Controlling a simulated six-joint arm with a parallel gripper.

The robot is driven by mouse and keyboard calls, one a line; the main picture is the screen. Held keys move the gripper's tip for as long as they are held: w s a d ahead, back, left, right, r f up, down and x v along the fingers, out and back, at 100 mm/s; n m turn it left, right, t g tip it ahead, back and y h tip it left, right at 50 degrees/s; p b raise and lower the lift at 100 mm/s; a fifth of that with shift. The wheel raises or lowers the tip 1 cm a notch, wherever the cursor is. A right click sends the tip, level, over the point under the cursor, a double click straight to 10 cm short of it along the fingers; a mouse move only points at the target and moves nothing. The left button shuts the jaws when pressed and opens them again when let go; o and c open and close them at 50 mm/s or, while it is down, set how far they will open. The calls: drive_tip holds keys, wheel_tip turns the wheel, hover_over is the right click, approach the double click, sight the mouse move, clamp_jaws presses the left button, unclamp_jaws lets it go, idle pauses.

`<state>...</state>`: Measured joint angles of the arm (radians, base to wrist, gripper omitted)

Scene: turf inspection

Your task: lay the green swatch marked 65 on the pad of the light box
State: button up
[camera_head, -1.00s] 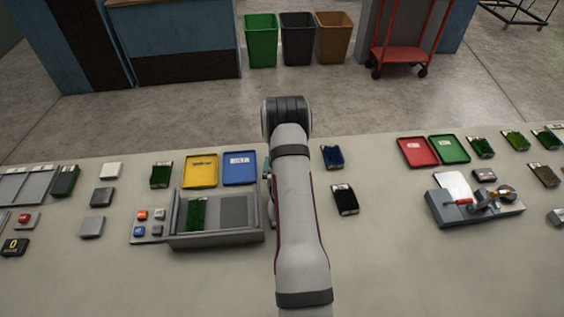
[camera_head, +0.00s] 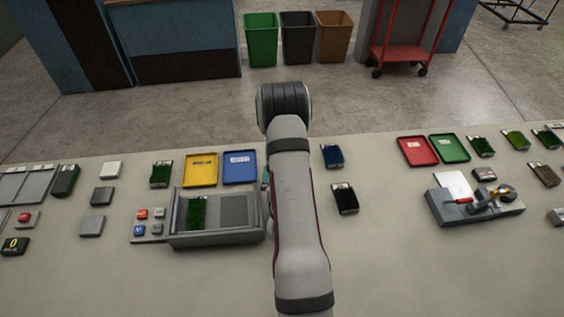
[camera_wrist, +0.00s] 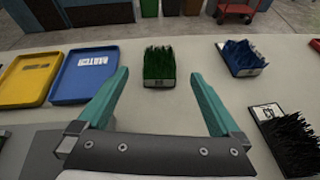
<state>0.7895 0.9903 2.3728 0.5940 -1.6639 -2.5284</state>
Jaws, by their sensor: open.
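A green swatch (camera_wrist: 160,66) with a white label stands on the table in the wrist view, ahead of and between my fingertips, untouched. Its number is too small to read, and my arm hides it in the head view. My gripper (camera_wrist: 166,85) is open and empty; its teal fingers are spread wide. In the head view only a bit of teal shows beside my arm. The light box (camera_head: 217,239) is a grey open-topped box left of my arm. A green swatch (camera_head: 198,212) lies in its left part; a bare dark grey pad (camera_head: 239,209) is on the right.
Yellow (camera_head: 201,170) and blue (camera_head: 240,168) trays lie behind the light box. A blue swatch (camera_head: 332,156) and a black one (camera_head: 345,198) lie right of my arm. Red (camera_head: 417,151) and green (camera_head: 449,148) trays and a grey tool stand (camera_head: 475,208) are farther right.

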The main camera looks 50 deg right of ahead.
drive_tip(key=m, duration=0.3)
drive_tip(key=r+m, duration=0.1)
drive_tip(key=m, duration=0.2)
drive_tip(key=d+r+m+g, duration=0.1)
drive_tip(key=m, duration=0.2)
drive_tip(key=shift+w+r+m, duration=0.1)
drive_tip(key=shift+r+m, duration=0.15)
drive_tip(key=shift+m, duration=0.05)
wheel_tip(320, 180, up, 6)
drive_tip(key=s+a+m+g+y, duration=0.1)
drive_tip(key=m+y, duration=0.1)
drive_tip(key=m, duration=1.1)
drive_tip(key=s+a+f+m+g+y, duration=0.1)
drive_tip(key=m, duration=1.1)
drive_tip(key=x, duration=0.9)
drive_tip(key=shift+w+a+f, duration=0.1)
drive_tip(key=shift+w, duration=0.4)
drive_tip(key=x, duration=0.5)
drive_tip(key=shift+w+f, duration=0.3)
drive_tip(key=shift+w, duration=0.1)
